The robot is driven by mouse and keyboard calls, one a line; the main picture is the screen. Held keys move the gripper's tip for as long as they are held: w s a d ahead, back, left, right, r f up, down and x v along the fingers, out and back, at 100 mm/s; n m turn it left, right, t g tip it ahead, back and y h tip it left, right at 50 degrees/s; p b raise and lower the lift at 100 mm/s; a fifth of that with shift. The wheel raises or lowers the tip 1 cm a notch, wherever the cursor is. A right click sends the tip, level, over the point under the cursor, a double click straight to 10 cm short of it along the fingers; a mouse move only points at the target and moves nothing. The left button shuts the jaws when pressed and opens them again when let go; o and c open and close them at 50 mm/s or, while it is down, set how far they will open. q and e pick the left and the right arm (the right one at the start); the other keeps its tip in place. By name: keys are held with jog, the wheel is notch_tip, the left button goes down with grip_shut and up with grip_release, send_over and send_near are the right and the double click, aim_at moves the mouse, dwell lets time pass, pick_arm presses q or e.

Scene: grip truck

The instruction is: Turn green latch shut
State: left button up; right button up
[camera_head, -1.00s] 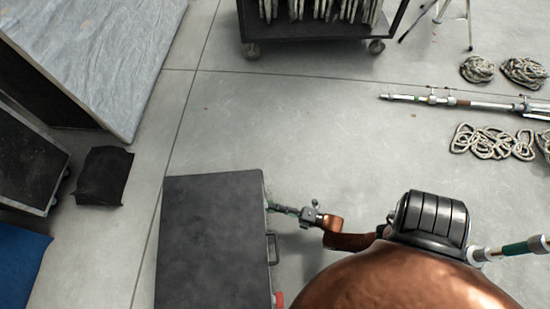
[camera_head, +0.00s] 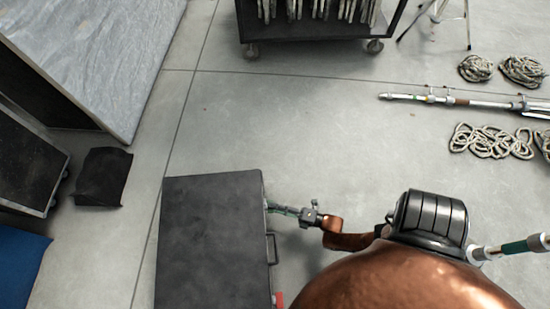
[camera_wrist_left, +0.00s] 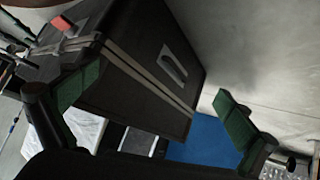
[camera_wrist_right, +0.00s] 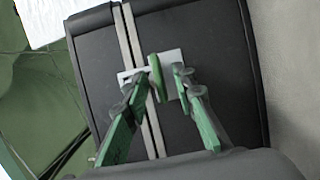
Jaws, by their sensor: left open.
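The green latch (camera_wrist_right: 155,77) is a small bar on a pale metal plate (camera_wrist_right: 174,84) on the side of a black case (camera_head: 212,240). In the right wrist view the latch stands nearly upright. My right gripper (camera_head: 270,207) is at the case's right side. Its green fingers are spread on either side of the latch with visible gaps; I cannot tell contact. In the head view the latch is too small or hidden to make out. My left gripper (camera_wrist_left: 157,100) is open and empty, with the case beyond its fingers.
The case has a side handle (camera_head: 272,248) and a red part (camera_head: 279,299) near the front. A loaded cart (camera_head: 315,25) stands at the back. Coiled ropes (camera_head: 490,142) and a pole (camera_head: 460,101) lie at right.

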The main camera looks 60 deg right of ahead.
jog(key=s+d, duration=0.2)
jog(key=s, duration=0.9)
jog(key=shift+s, duration=0.4)
